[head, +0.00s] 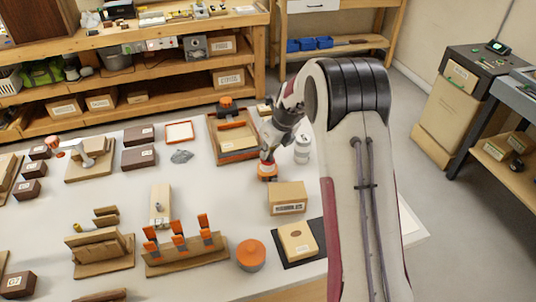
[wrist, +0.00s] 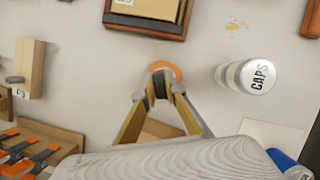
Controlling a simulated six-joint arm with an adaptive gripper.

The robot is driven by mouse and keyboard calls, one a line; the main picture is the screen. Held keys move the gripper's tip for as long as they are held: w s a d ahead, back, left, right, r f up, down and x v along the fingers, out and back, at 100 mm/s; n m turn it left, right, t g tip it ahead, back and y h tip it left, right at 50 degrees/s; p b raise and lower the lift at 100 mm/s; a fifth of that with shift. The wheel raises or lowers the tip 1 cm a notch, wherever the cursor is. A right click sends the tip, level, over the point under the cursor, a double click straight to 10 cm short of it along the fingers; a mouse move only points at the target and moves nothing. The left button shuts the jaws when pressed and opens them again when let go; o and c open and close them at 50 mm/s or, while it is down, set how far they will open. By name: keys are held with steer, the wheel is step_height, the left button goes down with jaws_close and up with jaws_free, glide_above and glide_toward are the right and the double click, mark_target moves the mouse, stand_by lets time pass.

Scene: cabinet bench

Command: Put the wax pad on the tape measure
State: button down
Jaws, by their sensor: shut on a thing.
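My gripper (head: 268,163) points down over the middle of the white table, behind a cardboard box. It is shut on a small round orange thing, which I take to be the wax pad (head: 267,178). In the wrist view the orange pad (wrist: 166,66) shows between and beyond the fingertips (wrist: 161,88), partly hidden by them. I cannot tell its height above the table. An orange and dark thing (head: 226,104) at the back edge of a wooden tray may be the tape measure. A larger round orange thing (head: 250,254) stands near the front; which one is the tape measure is unclear.
The wooden tray (head: 253,152) lies behind my gripper. A white CAPS jar (wrist: 246,76) stands to its right. The cardboard box (head: 287,199) is in front, and a rack of orange-handled tools (head: 186,257) is front left. Bare table lies left of my gripper.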

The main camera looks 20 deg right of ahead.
steer(key=shift+f, duration=0.65)
steer(key=shift+f, duration=0.1)
steer(key=c, duration=2.1)
jaws_free()
steer(key=v, duration=1.2)
steer(key=shift+s, duration=0.1)
